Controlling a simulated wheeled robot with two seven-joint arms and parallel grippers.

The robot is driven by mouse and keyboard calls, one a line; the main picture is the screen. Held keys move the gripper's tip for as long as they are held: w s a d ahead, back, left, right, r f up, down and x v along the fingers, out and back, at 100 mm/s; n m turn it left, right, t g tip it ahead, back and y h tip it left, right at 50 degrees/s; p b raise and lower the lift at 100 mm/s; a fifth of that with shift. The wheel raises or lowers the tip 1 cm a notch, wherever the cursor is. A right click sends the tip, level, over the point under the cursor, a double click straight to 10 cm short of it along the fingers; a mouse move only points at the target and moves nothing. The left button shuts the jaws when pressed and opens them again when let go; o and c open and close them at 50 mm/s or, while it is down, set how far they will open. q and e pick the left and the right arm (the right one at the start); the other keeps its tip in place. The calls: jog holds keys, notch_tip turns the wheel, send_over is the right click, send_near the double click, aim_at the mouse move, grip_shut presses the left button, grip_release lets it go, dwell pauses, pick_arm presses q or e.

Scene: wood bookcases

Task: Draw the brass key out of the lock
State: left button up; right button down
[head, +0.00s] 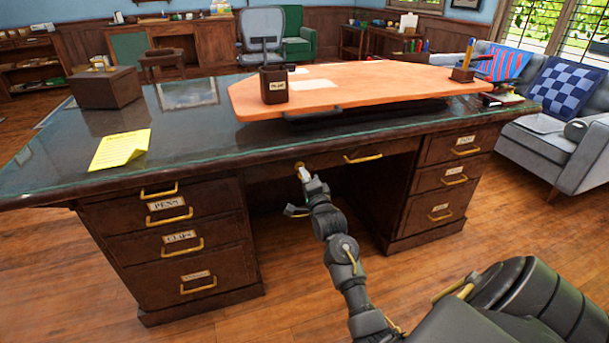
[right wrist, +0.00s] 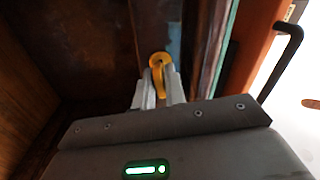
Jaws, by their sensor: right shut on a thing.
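The brass key (right wrist: 158,64) shows its round yellow bow between the fingertips of my right gripper (right wrist: 158,92) in the right wrist view. The fingers are shut on it. The key's shaft and the lock are hidden behind the bow and fingers, so I cannot tell how deep the key sits. In the head view my right gripper (head: 302,172) is at the front of the dark wooden desk (head: 215,165), just under its top edge and left of the middle drawer's brass handle (head: 363,158). My left gripper is not in view.
A yellow note (head: 120,149), a brown box (head: 106,88), a dark pen cup (head: 274,85) and a raised orange board (head: 350,88) are on the desk. Labelled drawers flank the open kneehole. A grey sofa (head: 560,125) stands at the right. The floor in front is clear.

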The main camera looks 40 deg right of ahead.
jog(key=shift+s+a, duration=0.1)
jog(key=shift+s, duration=0.1)
dwell(0.3)
jog(key=p+v, duration=0.5)
jog(key=v, duration=0.4)
jog(key=shift+s+p, duration=0.3)
jog(key=shift+s, duration=0.1)
dwell(1.1)
jog(key=shift+a, duration=0.1)
